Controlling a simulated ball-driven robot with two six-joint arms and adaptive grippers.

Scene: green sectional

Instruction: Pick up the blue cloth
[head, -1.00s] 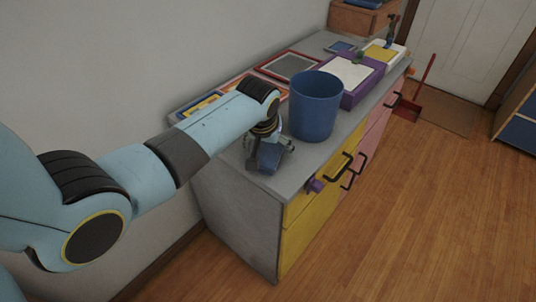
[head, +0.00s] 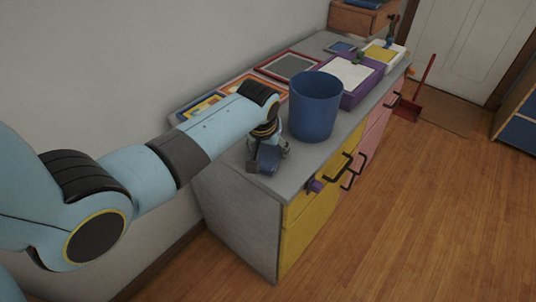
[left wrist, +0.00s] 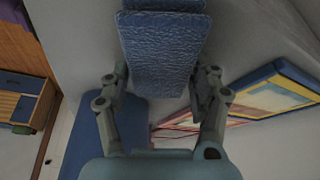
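The blue cloth (left wrist: 160,50) is folded, with a textured surface. It sits between the two fingers of my left gripper (left wrist: 160,95) in the left wrist view, with a finger against each side. In the head view the left gripper (head: 268,155) is over the near end of the grey cabinet top, and the blue cloth (head: 267,161) shows at its fingertips, partly hidden by them. I cannot tell how far the cloth is above the surface. My right gripper is not in view.
A blue bin (head: 315,106) stands on the grey cabinet top (head: 284,183), just right of the left gripper. Framed pictures (head: 288,66) lie along the wall side. A purple box (head: 352,78) is behind the bin. Yellow and pink fronts have dark handles.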

